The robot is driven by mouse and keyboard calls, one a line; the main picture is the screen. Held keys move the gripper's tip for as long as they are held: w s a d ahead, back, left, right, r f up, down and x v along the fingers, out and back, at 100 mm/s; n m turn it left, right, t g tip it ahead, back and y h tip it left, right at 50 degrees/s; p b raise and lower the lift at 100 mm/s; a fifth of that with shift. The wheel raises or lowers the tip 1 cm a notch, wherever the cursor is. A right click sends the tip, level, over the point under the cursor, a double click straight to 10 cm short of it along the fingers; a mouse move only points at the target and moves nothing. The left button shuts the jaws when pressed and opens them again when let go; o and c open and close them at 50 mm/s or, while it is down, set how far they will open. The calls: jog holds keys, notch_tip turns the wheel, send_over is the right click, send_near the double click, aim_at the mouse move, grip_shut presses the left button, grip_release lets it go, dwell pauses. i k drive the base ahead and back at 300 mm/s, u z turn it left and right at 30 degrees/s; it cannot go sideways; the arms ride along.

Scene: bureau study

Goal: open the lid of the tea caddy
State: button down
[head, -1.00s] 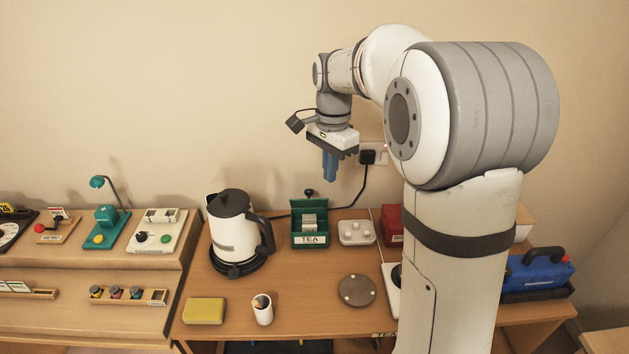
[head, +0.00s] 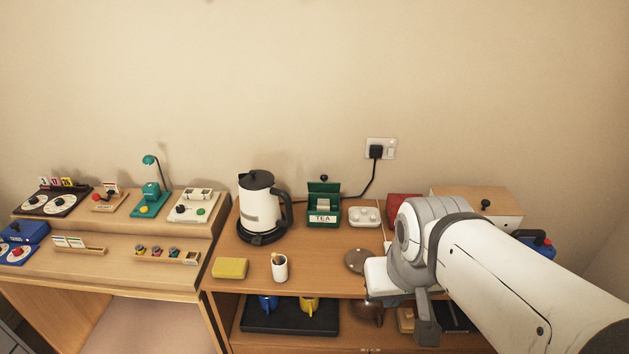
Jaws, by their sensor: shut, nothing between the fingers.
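The tea caddy (head: 323,218) is a green box with a white TEA label, at the back middle of the desk top. Its green lid (head: 324,187) stands raised at the rear, with a black knob on its top edge. Pale packets show inside the open box. My gripper (head: 383,279) is low at the front right of the desk, well apart from the caddy. Only its white body shows; the fingers are hidden below it. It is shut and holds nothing.
A white kettle (head: 257,208) stands left of the caddy and a white tray (head: 365,216) right of it. A yellow sponge (head: 230,268), a white cup (head: 280,268) and a round brown disc (head: 358,261) lie in front. The desk between them is clear.

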aim_at(324, 187)
jog(key=k, duration=0.9)
jog(key=u, duration=0.05)
jog(key=i, duration=1.7)
jog(key=z, duration=0.75)
